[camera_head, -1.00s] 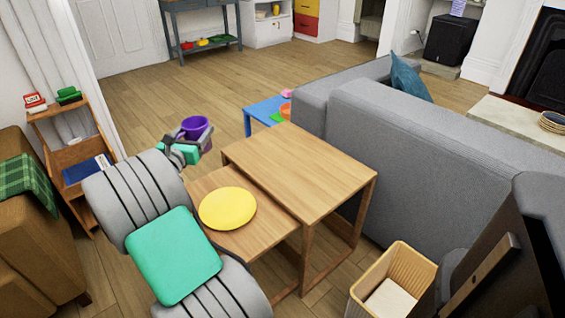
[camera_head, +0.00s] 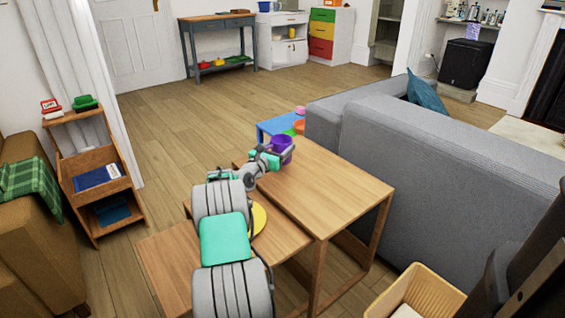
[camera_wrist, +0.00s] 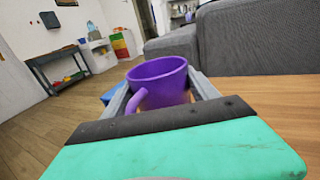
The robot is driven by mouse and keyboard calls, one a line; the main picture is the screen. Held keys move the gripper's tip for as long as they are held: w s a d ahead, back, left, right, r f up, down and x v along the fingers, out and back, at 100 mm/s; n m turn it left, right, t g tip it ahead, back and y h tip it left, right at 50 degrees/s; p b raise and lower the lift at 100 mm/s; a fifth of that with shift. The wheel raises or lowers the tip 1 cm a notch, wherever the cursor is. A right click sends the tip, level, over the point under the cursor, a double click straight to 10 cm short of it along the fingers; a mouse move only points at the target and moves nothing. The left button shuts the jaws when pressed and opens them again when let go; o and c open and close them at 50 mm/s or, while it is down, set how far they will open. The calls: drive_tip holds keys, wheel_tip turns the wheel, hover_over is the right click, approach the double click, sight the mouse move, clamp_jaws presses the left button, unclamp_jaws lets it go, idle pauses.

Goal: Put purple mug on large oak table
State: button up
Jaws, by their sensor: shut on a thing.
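The purple mug (camera_head: 281,144) is upright in my gripper (camera_head: 284,155), with fingers on either side of it. In the wrist view the mug (camera_wrist: 160,82) stands between the two grey fingers (camera_wrist: 162,92), its handle toward the camera's left. The large oak table (camera_head: 335,190) is the taller of the nested tables; its top also shows at right in the wrist view (camera_wrist: 275,92). In the head view the mug overlaps the table's far left edge. I cannot tell how high it is above the top, or whether it is fully over it.
A lower oak table (camera_head: 165,265) stands at left, with a yellow plate (camera_head: 259,218) partly hidden by my arm. A grey sofa (camera_head: 430,170) borders the right. A blue table (camera_head: 272,127) with small coloured things is behind. The large table's top is mostly clear.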

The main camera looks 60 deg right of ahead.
drive_tip(key=shift+d+f, duration=0.35)
drive_tip(key=f+b, duration=0.1)
drive_tip(key=f, duration=0.1)
drive_tip(key=f+b, duration=0.1)
drive_tip(key=shift+d+f+b, duration=0.25)
drive_tip(key=shift+f+b, duration=0.1)
drive_tip(key=shift+f, duration=0.05)
drive_tip(key=shift+r, duration=0.2)
drive_tip(key=shift+f, duration=0.2)
drive_tip(key=o, duration=1.7)
